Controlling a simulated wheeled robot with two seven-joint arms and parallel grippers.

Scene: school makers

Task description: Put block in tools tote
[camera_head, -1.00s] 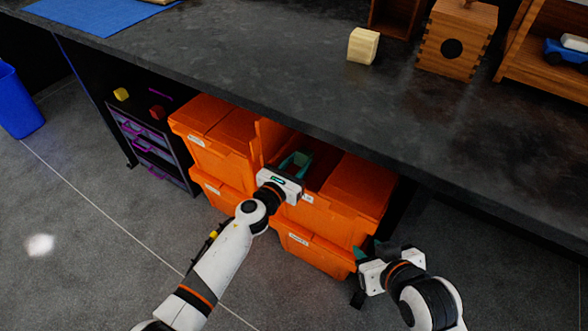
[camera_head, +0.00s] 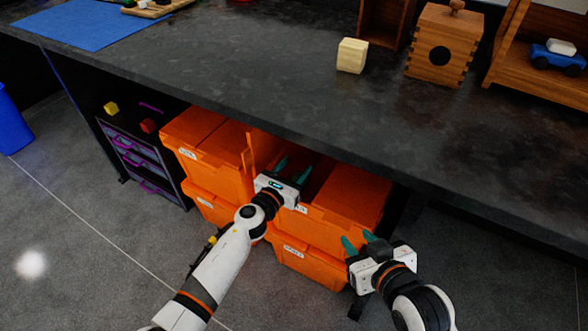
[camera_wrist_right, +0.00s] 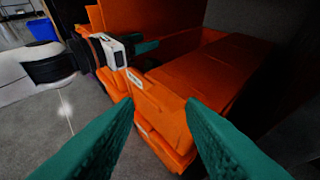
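A pale wooden block (camera_head: 352,55) rests on the dark worktop. Orange totes are stacked below the worktop; their small labels are too small to read. The upper right tote (camera_head: 345,228) has one lid flap (camera_head: 249,155) standing up and its right flap lying flat, with a dark opening between. My left gripper (camera_head: 292,170) is at that opening, its teal fingers apart with nothing seen between them. My right gripper (camera_head: 359,242) is in front of the tote's right end, open and empty. Its spread fingers (camera_wrist_right: 160,120) also show in the right wrist view.
A wooden box with a round hole (camera_head: 440,50) and a wooden shelf with a toy car (camera_head: 553,57) stand right of the block. A blue mat (camera_head: 85,25) lies at the worktop's left. A drawer unit (camera_head: 140,160) with yellow and red blocks on top stands left of the totes.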

